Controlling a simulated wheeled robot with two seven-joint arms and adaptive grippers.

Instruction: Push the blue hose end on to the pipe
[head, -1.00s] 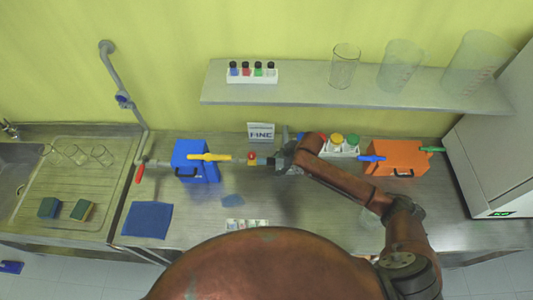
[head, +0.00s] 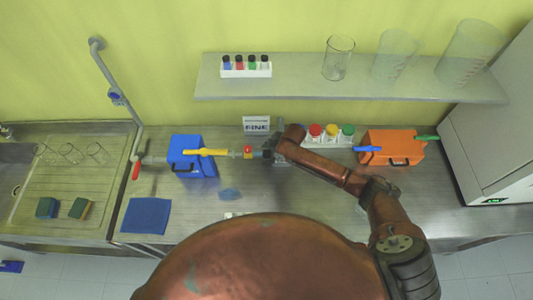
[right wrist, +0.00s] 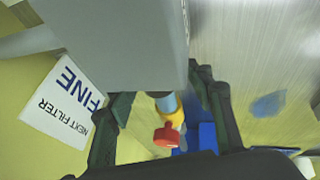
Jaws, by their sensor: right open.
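The blue hose end (head: 368,149) sticks out to the left of the orange case (head: 392,147) in the head view. A short pipe with a red valve handle (head: 248,150) lies level, left of my right gripper (head: 274,149). A yellow hose end (head: 207,152) is in line with that pipe, in front of the blue case (head: 187,166). In the right wrist view the fingers (right wrist: 162,115) are apart, with the red handle (right wrist: 166,136) beyond them. A large grey block (right wrist: 125,45) hides much there. My left gripper is out of view.
A white rack with coloured lids (head: 332,135) stands behind my right arm. A shelf (head: 300,87) with glassware runs above the bench. A "FINE" sign (head: 256,125) stands behind the pipe. A blue cloth (head: 147,216) lies at the left; the front bench is mostly clear.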

